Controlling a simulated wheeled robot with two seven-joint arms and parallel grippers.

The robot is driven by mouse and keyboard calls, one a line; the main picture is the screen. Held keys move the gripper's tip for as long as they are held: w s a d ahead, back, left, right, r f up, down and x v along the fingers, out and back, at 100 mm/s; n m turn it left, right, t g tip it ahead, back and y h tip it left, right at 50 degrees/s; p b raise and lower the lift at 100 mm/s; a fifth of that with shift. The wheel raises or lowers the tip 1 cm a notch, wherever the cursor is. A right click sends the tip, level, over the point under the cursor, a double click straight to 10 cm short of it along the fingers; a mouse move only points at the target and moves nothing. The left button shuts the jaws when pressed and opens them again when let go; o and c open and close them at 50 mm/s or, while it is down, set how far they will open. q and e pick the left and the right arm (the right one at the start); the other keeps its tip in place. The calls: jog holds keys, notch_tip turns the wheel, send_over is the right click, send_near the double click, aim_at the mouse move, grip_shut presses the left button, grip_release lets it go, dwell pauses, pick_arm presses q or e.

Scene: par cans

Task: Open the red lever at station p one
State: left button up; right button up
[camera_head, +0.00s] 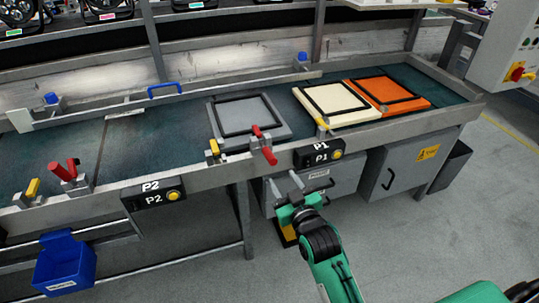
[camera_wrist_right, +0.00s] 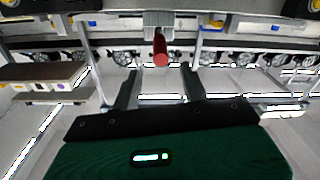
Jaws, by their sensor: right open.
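The red lever (camera_head: 264,146) at station P1 sits on the front rail of the bench, just left of the P1 sign (camera_head: 320,156). Its red grip slants down over the rail's front edge. My right gripper (camera_head: 285,184) is below and in front of the lever, open and empty, apart from it. In the right wrist view the red lever (camera_wrist_right: 160,49) hangs from a grey bracket, beyond and between the two open fingers (camera_wrist_right: 160,80). My left gripper is in neither view.
A grey framed panel (camera_head: 248,120), a cream one (camera_head: 333,104) and an orange one (camera_head: 388,94) lie on the bench. A yellow-topped clamp (camera_head: 214,150) is left of the lever. Station P2 (camera_head: 153,193) and a blue bin (camera_head: 65,264) are further left. Grey cabinets stand below P1.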

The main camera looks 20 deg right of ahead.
aim_at(270, 156)
jog(key=w, duration=1.1)
jog(key=shift+w+a, duration=0.1)
jog(key=shift+a, duration=0.25)
jog(key=shift+c, duration=0.2)
grip_shut()
